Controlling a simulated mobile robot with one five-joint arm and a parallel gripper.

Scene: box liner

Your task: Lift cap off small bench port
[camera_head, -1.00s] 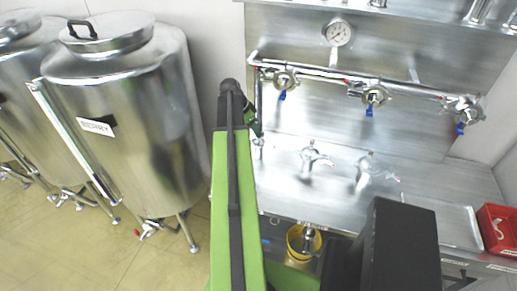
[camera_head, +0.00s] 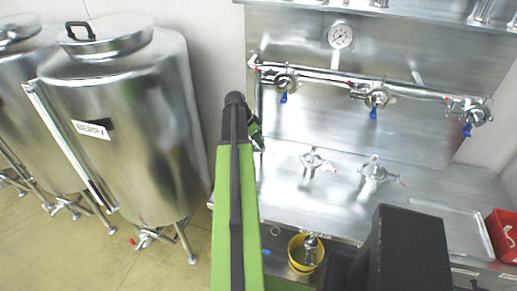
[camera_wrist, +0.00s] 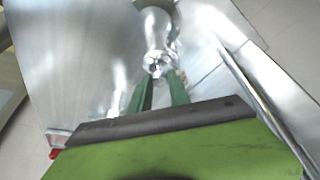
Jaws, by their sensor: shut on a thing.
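My gripper (camera_wrist: 160,88) has green fingers, shut on a small shiny metal fitting (camera_wrist: 156,64), which I take to be the cap of the small bench port. A wider metal pipe piece shows just beyond it in the wrist view. In the head view my gripper (camera_head: 257,138) is at the left end of the steel bench (camera_head: 330,205), and my arm hides most of it. Whether the cap is seated or clear of its port cannot be told. Two other metal bench ports, a smaller one (camera_head: 313,160) and a larger one (camera_head: 374,172), stand to its right.
A pipe manifold (camera_head: 340,84) with blue-handled valves and a gauge (camera_head: 340,36) is on the back wall. A yellow bucket (camera_head: 294,250) stands at the bench front and a red bin (camera_head: 503,237) at the right. A steel tank (camera_head: 130,130) stands left of my arm.

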